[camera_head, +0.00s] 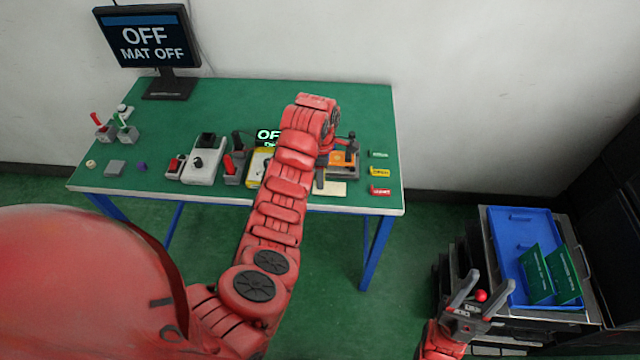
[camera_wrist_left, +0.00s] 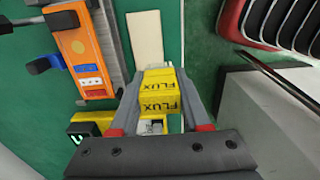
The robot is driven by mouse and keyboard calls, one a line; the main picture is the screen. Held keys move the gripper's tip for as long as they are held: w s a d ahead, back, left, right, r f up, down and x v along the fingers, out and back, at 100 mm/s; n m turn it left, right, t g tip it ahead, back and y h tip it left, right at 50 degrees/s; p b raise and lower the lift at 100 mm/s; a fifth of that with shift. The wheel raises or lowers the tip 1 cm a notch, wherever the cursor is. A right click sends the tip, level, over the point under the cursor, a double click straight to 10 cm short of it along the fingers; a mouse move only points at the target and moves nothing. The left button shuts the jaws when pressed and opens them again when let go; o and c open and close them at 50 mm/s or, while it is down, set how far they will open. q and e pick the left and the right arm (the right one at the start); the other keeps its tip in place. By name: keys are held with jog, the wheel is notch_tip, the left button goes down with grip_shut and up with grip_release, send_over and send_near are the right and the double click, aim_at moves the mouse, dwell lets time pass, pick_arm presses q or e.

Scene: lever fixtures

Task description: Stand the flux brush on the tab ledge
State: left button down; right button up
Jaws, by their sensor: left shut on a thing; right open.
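The flux brush (camera_wrist_left: 158,92), yellow with black FLUX lettering, is between the fingers of my left gripper (camera_wrist_left: 160,100), which is shut on it. In the head view my left arm reaches over the table's right part and hides the brush and most of this gripper. A flat cream strip (camera_wrist_left: 145,38) lies just beyond the brush in the wrist view; it also shows in the head view (camera_head: 333,189). I cannot tell whether it is the tab ledge, or whether the brush touches it. My right gripper (camera_head: 484,284) is open beside the cart, away from the table.
An orange lever fixture (camera_head: 343,158) stands close to my left gripper. Green, yellow and red tags (camera_head: 379,172) line the table's right edge. Lever boxes (camera_head: 203,166) stand further left. A monitor (camera_head: 150,40) reads OFF, MAT OFF. A blue tray (camera_head: 520,250) lies on the cart.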

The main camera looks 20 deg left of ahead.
pick_arm(q)
jog(key=shift+w+a, duration=0.45)
jog(key=shift+w, duration=0.3)
notch_tip(320, 180, down, 3)
jog(key=shift+f+p, duration=0.1)
jog(key=shift+p, duration=0.95)
jog(key=shift+f, duration=0.2)
jog(key=shift+c, duration=1.9)
grip_release()
jog(key=shift+w+f, duration=0.1)
jog(key=shift+f, duration=0.05)
